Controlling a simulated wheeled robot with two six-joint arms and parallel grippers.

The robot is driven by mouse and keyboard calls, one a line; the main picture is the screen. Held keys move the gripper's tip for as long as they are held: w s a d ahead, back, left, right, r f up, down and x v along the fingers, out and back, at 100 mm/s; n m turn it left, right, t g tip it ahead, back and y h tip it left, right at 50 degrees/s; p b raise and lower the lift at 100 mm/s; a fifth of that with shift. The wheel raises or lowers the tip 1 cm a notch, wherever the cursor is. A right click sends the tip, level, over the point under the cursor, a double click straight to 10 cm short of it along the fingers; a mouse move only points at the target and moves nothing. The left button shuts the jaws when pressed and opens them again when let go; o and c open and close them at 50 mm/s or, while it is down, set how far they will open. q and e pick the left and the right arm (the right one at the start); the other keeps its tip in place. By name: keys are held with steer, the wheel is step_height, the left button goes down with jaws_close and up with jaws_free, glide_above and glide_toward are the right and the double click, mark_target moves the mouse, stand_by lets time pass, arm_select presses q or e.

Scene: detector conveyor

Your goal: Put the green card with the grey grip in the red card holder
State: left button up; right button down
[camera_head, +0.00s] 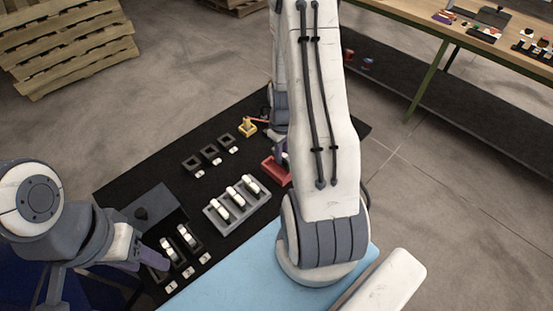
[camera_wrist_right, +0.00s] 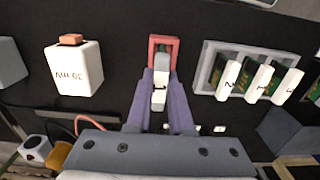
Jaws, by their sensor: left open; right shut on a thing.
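The red card holder (camera_head: 277,170) stands on the black mat, partly hidden by my right arm in the head view. In the right wrist view the red holder (camera_wrist_right: 164,42) is straight ahead of my right gripper (camera_wrist_right: 160,79). That gripper is shut on a card (camera_wrist_right: 159,97) with a pale, marked grip; its fingertips are close to the holder's near side. The card's green part is not visible, and I cannot tell whether its edge is inside the holder. My left gripper (camera_head: 150,258) is open at the lower left, beside a black holder with white-gripped cards (camera_head: 180,243).
A grey rack (camera_head: 213,217) with three white-gripped green cards is beside the red holder. Several small black holders (camera_head: 209,154) and a yellow piece (camera_head: 247,128) stand farther back. A white box with an orange top (camera_wrist_right: 75,68) shows in the wrist view.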

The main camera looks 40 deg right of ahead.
steer(key=shift+w+a+f, duration=0.15)
steer(key=shift+w+f, duration=0.15)
steer(key=shift+w, duration=0.15)
steer(key=shift+w+a+f, duration=0.15)
steer(key=shift+w+f, duration=0.1)
steer(key=shift+w, duration=0.2)
step_height(320, 180, down, 4)
steer(key=shift+r+p, duration=0.2)
steer(key=shift+p, duration=0.45)
steer(key=shift+f, duration=0.3)
steer(key=shift+f, duration=0.15)
steer(key=c, duration=0.8)
jaws_free()
